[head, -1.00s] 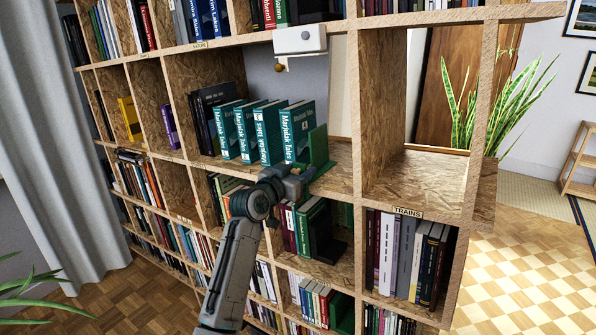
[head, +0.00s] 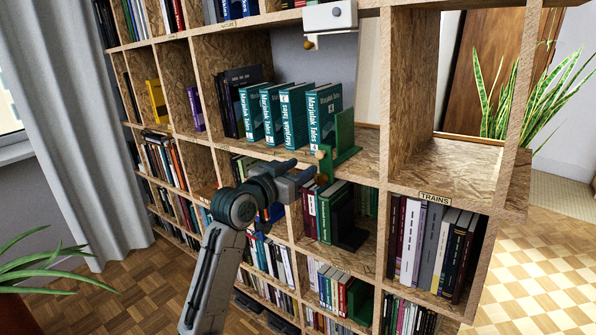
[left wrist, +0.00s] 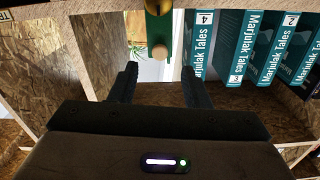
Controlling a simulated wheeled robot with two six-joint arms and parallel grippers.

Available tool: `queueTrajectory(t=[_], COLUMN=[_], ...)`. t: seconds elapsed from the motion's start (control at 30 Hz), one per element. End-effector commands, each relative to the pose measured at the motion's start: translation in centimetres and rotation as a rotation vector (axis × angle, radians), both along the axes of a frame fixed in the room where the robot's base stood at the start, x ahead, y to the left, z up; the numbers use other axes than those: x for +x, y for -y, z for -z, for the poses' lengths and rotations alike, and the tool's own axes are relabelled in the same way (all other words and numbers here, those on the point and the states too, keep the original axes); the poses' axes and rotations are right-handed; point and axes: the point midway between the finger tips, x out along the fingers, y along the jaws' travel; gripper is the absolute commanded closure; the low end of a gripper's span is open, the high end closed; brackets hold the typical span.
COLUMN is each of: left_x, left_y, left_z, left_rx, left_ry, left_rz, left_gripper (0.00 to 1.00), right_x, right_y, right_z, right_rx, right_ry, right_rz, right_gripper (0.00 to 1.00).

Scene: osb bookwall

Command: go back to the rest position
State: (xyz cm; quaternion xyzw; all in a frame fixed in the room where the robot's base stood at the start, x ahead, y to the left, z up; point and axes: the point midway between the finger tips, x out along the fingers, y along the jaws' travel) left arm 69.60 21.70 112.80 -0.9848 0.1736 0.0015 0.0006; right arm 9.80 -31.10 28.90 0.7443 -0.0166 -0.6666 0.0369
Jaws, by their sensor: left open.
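My left gripper (head: 296,174) is open and empty in front of the bookwall, just below the shelf with the teal Marjulak Tales books (head: 290,115). In the left wrist view its two fingers (left wrist: 157,85) stand apart with nothing between them. A green bookend (head: 342,143) with a round wooden knob stands at the right end of the teal books. The bookend also shows in the left wrist view (left wrist: 158,28), beyond the fingertips. The gripper is apart from the books and the bookend. My right gripper is not in view.
The OSB bookwall (head: 446,170) fills the middle, with an empty compartment above the TRAINS label (head: 435,197). A white device (head: 330,17) hangs above the teal books. Plants stand at lower left (head: 40,262) and behind the shelf at right. Parquet floor is free at left.

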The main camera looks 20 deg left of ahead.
Motion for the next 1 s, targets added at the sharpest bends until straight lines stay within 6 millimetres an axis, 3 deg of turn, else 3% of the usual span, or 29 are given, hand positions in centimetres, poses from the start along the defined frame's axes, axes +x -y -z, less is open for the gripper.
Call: queueTrajectory(t=[0.33,0.47,0.57,0.73,0.87,1.0], left_x=[0.1,1.0,2.1,2.7,1.1,-2.3], left_y=[0.0,-0.5,-1.4,-3.3,-4.6,-5.8], left_z=[0.2,3.2,8.7,21.6,31.5,41.7], left_rx=[0.0,-0.006,-0.013,-0.012,0.001,0.026], left_ry=[-0.003,-0.052,-0.138,-0.322,-0.456,-0.595], left_rz=[-0.001,-0.02,-0.057,-0.137,-0.192,-0.241], left_gripper=[0.57,0.57,0.57,0.57,0.57,0.57], right_x=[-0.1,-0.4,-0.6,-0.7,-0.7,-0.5], right_y=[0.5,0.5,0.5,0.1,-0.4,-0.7], right_z=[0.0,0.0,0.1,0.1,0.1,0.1], right_rx=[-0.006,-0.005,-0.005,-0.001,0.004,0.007], right_ry=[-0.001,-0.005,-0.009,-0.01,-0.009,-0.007], right_rz=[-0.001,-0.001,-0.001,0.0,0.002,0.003], right_gripper=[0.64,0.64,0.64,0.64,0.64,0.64])
